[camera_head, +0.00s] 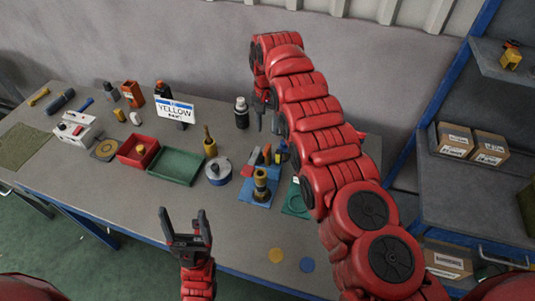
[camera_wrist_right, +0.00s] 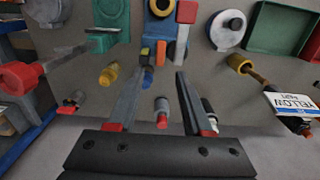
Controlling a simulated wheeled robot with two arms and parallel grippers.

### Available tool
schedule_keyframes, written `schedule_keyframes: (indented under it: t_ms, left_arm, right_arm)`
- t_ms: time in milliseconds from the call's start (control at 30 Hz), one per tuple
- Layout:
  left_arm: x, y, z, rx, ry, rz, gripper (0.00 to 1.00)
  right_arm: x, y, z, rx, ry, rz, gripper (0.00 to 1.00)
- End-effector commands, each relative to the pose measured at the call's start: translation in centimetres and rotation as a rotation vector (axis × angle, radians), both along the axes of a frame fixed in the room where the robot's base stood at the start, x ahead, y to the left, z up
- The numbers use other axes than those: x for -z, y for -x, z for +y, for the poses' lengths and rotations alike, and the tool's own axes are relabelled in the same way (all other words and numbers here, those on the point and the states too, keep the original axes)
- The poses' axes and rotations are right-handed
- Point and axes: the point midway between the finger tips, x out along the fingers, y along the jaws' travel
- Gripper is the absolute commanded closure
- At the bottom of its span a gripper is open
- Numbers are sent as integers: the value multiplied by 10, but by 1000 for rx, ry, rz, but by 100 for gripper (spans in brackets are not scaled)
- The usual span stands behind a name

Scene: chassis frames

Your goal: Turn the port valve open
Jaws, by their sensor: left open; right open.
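A blue fixture (camera_head: 258,189) with a yellowish cylinder stands right of the table's middle. A green plate (camera_head: 296,201) lies to its right, partly hidden by my right arm. Both show at the top of the right wrist view, the blue fixture (camera_wrist_right: 158,30) and the green one (camera_wrist_right: 107,38). I cannot tell which part is the port valve. My right gripper (camera_wrist_right: 160,75) is open and empty, its fingers reaching toward the blue fixture with small coloured parts beyond them. It is mostly hidden in the head view. My left gripper (camera_head: 186,222) is open and empty near the table's front edge.
A red tray (camera_head: 125,158), green tray (camera_head: 165,176), round blue-rimmed tin (camera_head: 217,180) and brass-coloured tool (camera_head: 209,146) stand to the left. A YELLOW sign (camera_head: 174,109) and dark bottle (camera_head: 241,121) are behind. Shelves with boxes (camera_head: 490,147) flank the right.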

Motion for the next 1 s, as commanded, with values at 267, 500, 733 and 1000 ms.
schedule_keyframes:
  t_ms: [267,500,733,1000]
  left_arm:
    - [61,0,0,0,0,0,23]
    - [79,0,0,0,0,0,23]
    - [79,0,0,0,0,0,23]
    - [79,0,0,0,0,0,23]
  right_arm:
    - [60,0,1,-1,0,0,50]
    - [88,1,0,-1,1,3,50]
    - [91,1,0,-1,1,1,50]
    - [91,0,0,-1,0,0,81]
